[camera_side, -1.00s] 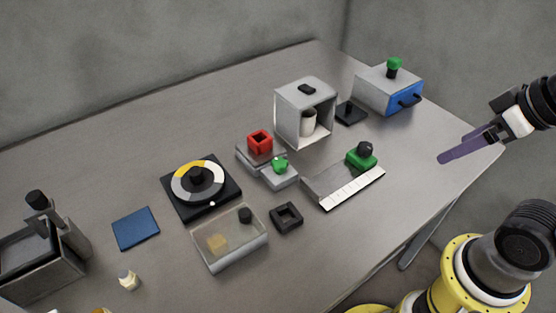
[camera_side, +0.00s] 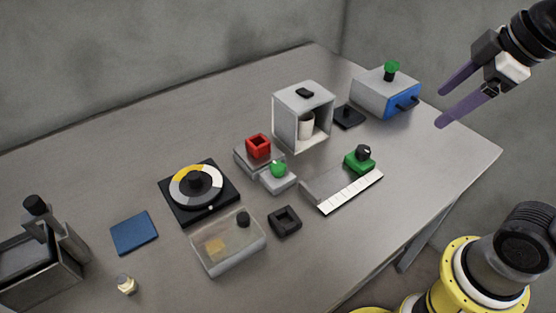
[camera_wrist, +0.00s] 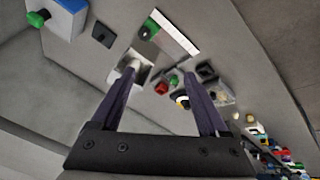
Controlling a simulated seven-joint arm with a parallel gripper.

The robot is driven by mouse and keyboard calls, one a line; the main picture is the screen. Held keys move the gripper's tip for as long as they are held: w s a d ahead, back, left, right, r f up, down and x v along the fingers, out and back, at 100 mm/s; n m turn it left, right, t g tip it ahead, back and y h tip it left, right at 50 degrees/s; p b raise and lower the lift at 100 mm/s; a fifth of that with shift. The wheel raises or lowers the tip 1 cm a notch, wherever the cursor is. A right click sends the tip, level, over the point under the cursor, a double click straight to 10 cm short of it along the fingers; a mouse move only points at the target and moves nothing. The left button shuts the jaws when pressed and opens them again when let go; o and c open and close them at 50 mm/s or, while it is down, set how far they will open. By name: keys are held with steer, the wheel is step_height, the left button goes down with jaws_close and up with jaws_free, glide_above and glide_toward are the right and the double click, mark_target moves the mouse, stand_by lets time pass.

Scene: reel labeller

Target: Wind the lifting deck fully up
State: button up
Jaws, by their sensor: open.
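The likely lifting deck is the grey device (camera_side: 40,272) at the left edge of the side view. It has a dark, box-like top and an upright post with a black knob (camera_side: 36,204). Its left part is cut off by the picture edge, and its deck height is hard to tell. My gripper (camera_side: 440,108) is open and empty, high at the upper right of the side view, far from that device. Its two purple fingers also show spread apart in the wrist view (camera_wrist: 162,78). I cannot make out the grey device in the wrist view.
A blue-fronted box (camera_side: 384,92), an open white cabinet (camera_side: 287,118), a green-knobbed slider (camera_side: 338,190), a red block (camera_side: 258,146), a round dial (camera_side: 197,186) and a clear bin (camera_side: 230,244) stand between. A blue pad (camera_side: 134,232) lies flat near the device.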

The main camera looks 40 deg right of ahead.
steer(key=w+a+r+n+g, duration=0.1)
steer(key=w+a+r+n, duration=0.2)
steer(key=w+n, duration=0.35)
steer(key=n+g, duration=0.4)
glide_above(278, 166)
step_height(278, 166, down, 13)
step_height(278, 166, down, 14)
steer(key=shift+r, duration=0.1)
jaws_close()
